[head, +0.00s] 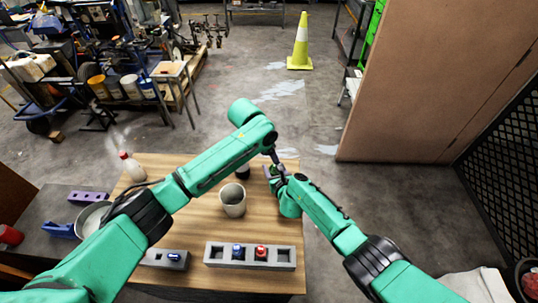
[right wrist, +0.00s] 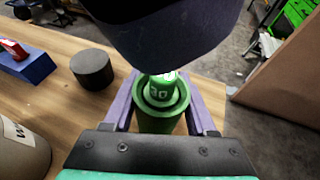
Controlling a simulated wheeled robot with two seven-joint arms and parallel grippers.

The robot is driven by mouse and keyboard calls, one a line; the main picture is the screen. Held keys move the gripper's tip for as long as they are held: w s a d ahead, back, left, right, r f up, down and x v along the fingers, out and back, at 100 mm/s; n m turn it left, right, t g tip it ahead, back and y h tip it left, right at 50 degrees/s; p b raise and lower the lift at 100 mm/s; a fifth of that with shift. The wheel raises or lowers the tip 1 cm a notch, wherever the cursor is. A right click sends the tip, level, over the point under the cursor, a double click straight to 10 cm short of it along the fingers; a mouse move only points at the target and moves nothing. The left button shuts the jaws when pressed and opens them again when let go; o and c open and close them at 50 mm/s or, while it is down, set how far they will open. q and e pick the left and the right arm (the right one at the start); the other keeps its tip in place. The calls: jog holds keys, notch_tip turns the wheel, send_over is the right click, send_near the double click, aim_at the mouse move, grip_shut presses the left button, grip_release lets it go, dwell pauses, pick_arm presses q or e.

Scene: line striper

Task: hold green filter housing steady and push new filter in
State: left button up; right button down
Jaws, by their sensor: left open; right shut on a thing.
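The green filter housing (right wrist: 160,119) stands upright between the purple fingers of my right gripper (right wrist: 164,112), which is shut on it. A green filter with white markings (right wrist: 160,87) sits in the housing's round opening, and its upper part shows above the rim. Its top end is hidden behind a large dark part, apparently of my left gripper or wrist, right above it. In the head view my left gripper (head: 272,171) points down at the table's right side, close to my right gripper (head: 277,176). The left fingers are mostly hidden; it is open.
A grey cup (head: 232,203) and a black cylinder (right wrist: 92,69) stand left of the housing. A grey slotted tray (head: 218,254) with blue and red pieces lies at the table's front. A white bottle (head: 133,169) stands at the back left. The table's right edge is close to the housing.

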dwell(0.3)
jog(key=shift+c, duration=0.6)
grip_release()
jog(key=shift+d, duration=0.1)
